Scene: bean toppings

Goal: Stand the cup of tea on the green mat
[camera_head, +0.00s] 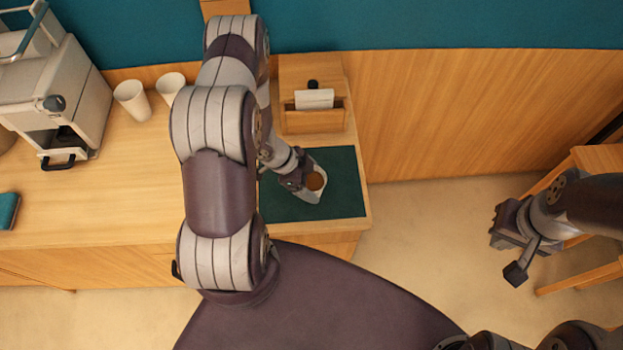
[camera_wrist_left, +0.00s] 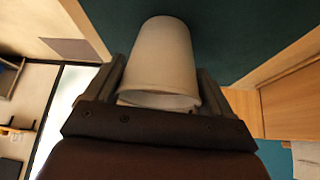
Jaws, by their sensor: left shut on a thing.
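The cup of tea (camera_head: 316,181) is white with brown tea showing inside, and it is over the green mat (camera_head: 340,207) at the right end of the counter. My left gripper (camera_head: 303,184) is shut on the cup. The cup (camera_wrist_left: 163,62) also shows in the left wrist view between the two fingers (camera_wrist_left: 160,90), with the dark green mat (camera_wrist_left: 230,30) beyond it. I cannot tell whether the cup's base touches the mat. My right gripper (camera_head: 508,245) is off to the right, away from the counter, and its jaws are not clear.
A wooden box holder (camera_head: 312,120) stands just behind the mat. Two white cups (camera_head: 133,100) and a coffee machine (camera_head: 60,90) stand at the left of the counter. A wooden stool or chair (camera_head: 590,160) is at the far right. The mat's right side is bare.

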